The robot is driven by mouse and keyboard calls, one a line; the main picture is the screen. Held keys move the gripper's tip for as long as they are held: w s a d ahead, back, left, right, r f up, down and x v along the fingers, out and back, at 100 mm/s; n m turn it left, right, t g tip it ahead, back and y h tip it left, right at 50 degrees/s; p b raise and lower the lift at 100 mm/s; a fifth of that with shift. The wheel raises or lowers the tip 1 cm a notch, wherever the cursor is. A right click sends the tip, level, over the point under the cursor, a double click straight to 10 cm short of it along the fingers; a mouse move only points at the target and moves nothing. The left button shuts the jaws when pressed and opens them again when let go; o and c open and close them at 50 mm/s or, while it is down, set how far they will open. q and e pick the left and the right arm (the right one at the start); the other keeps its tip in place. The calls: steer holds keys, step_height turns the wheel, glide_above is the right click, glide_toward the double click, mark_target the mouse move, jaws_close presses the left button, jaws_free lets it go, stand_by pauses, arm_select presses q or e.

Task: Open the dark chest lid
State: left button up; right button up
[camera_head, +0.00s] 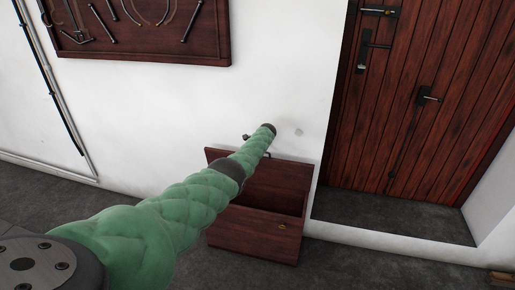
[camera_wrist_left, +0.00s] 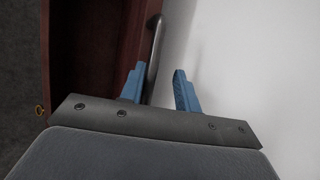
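The dark red wooden chest (camera_head: 250,236) stands on the floor against the white wall. Its lid (camera_head: 290,178) is raised at the back, close to the wall, and the dark inside shows. A small brass fitting (camera_head: 282,226) is on the front; a brass ring (camera_wrist_left: 39,110) shows at the chest edge in the left wrist view. My left arm reaches across the chest in the head view and hides part of it. In the left wrist view my left gripper (camera_wrist_left: 158,82) has its two blue fingers apart, by a grey metal handle (camera_wrist_left: 154,48) on the lid. No grip on it is visible.
A wooden door (camera_head: 425,95) with black hardware is in a recess at the right. A tool board (camera_head: 140,35) hangs on the wall above. Pipes (camera_head: 55,95) run down the wall at the left. Dark floor right of the chest is clear.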

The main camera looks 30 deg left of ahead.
arm_select(q)
steer(key=p+v, duration=0.1)
steer(key=v, duration=0.2)
steer(key=shift+p, duration=0.35)
steer(key=shift+v, duration=2.3)
arm_select(e)
steer(key=shift+s+d+f, duration=0.15)
steer(key=shift+d+f, duration=0.05)
steer(key=shift+f, duration=0.7)
steer(key=shift+s+d+f, duration=0.15)
steer(key=shift+d+f, duration=0.05)
steer(key=shift+f, duration=0.7)
steer(key=shift+s+d+f, duration=0.15)
steer(key=shift+d+f, duration=0.05)
steer(key=shift+f, duration=0.7)
